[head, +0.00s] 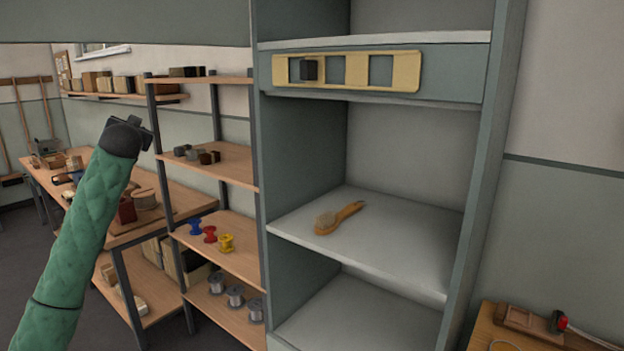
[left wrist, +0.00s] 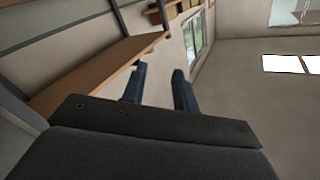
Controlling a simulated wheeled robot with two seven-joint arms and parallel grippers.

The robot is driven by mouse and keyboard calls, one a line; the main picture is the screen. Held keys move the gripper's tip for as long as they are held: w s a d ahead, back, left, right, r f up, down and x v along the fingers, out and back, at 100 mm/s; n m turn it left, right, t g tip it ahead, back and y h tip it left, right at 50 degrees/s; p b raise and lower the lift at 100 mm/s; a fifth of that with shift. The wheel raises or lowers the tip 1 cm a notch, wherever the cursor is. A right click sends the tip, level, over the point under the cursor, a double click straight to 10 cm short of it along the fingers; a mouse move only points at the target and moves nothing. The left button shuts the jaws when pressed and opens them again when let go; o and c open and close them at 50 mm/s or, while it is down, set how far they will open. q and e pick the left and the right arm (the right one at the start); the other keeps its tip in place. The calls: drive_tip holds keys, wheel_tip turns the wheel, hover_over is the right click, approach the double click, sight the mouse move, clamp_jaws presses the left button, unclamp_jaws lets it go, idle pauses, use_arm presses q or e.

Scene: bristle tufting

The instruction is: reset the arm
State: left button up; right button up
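My left arm, in a green quilted sleeve, rises at the left of the head view. Its dark gripper (head: 140,128) is at the upper end, left of the grey cabinet and well apart from it. In the left wrist view my left gripper (left wrist: 158,76) shows two dark fingers spread apart with nothing between them. Beyond them are a wall, a window and a wooden shelf. My right gripper is in neither view.
The tall grey cabinet (head: 508,120) holds a wooden brush (head: 338,217) on its middle shelf. A yellow slotted frame (head: 404,72) with a dark block (head: 309,70) is on its upper front.

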use_arm(q)
drive_tip(key=s+d+f+g+h, duration=0.25)
drive_tip(key=d+f, duration=0.35)
drive_tip(key=f, duration=0.8)
drive_tip(key=s+d+f+m+g+h, duration=0.1)
drive_tip(key=s+d+f, duration=0.3)
drive_tip(key=f, duration=1)
drive_tip(key=s+d+f+g+h, duration=0.15)
drive_tip(key=d+f, duration=0.55)
drive_tip(key=f, duration=0.7)
drive_tip(key=s+d+f+g+h, duration=0.15)
drive_tip(key=s+d+f, duration=0.25)
drive_tip(key=s+f, duration=0.5)
drive_tip(key=s+d+f+g, duration=0.2)
drive_tip(key=s+d+f, duration=0.25)
drive_tip(key=f, duration=0.85)
drive_tip(key=s+d+f+g, duration=0.2)
drive_tip(key=s+f, duration=0.6)
drive_tip(key=s, duration=0.5)
drive_tip(key=s+d+f+g, duration=0.2)
drive_tip(key=s+f, duration=0.7)
drive_tip(key=s, duration=0.5)
drive_tip(key=s+d+f+g+h, duration=0.1)
drive_tip(key=s+d+f+g, duration=0.2)
drive_tip(key=s+f, duration=0.5)
drive_tip(key=s, duration=0.5)
drive_tip(key=shift+s+d+f, duration=0.15)
drive_tip(key=shift+s+f, duration=0.05)
drive_tip(key=shift+f, duration=0.15)
